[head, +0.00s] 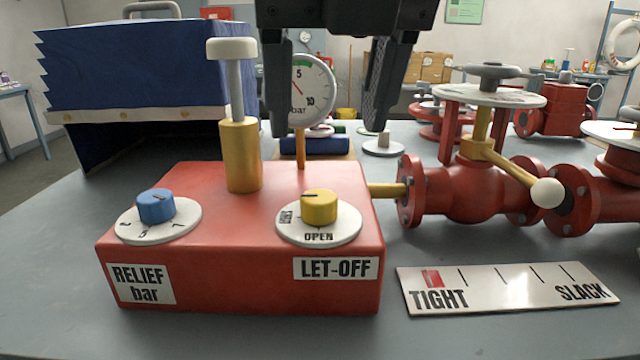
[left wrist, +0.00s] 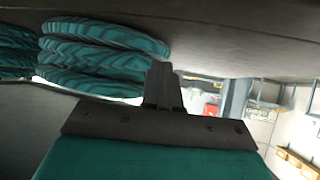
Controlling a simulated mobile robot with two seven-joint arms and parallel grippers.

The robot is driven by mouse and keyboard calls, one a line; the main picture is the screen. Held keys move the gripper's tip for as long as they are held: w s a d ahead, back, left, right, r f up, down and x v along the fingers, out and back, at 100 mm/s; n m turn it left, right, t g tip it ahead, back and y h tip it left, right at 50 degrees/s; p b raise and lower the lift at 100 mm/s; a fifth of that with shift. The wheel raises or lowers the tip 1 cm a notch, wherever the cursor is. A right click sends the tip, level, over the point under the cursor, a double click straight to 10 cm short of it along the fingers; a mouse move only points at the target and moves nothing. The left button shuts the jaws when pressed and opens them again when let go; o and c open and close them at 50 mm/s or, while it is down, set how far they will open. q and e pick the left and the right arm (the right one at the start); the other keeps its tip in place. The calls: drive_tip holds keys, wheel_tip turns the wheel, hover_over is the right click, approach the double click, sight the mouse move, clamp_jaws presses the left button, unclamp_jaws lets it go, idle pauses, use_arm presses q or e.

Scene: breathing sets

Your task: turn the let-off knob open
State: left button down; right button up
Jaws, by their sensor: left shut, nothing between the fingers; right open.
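The let-off knob (head: 319,206) is yellow and sits on a white dial (head: 345,229) on the right of a red box (head: 235,276). The dial reads SHUT at its left and OPEN at its front. A small dark mark on the knob's top seems to point left; its exact aim is hard to read. My right gripper (head: 322,125) hangs open and empty, fingers down, above and behind the knob, apart from it. My left gripper (left wrist: 163,82) is shut and empty in the left wrist view; it is not in the head view.
A blue relief knob (head: 156,206) and a brass plunger (head: 241,155) with a white cap stand on the box. A gauge (head: 312,90) is partly behind my gripper. Red valves (head: 470,188) stand right. A TIGHT–SLACK plate (head: 510,290) has its red marker at TIGHT. Teal coils (left wrist: 100,58) are near my left gripper.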

sight(319, 196)
use_arm(q)
drive_tip(key=shift+d+f+b, duration=0.1)
drive_tip(key=shift+f+b, duration=0.6)
drive_tip(key=shift+f, duration=0.15)
use_arm(e)
drive_tip(key=x, duration=0.9)
drive_tip(key=shift+f, duration=0.2)
use_arm(q)
drive_tip(key=shift+w, duration=0.1)
use_arm(e)
drive_tip(key=shift+c, duration=0.3)
use_arm(q)
drive_tip(key=shift+r, duration=0.1)
use_arm(e)
drive_tip(key=c, duration=1)
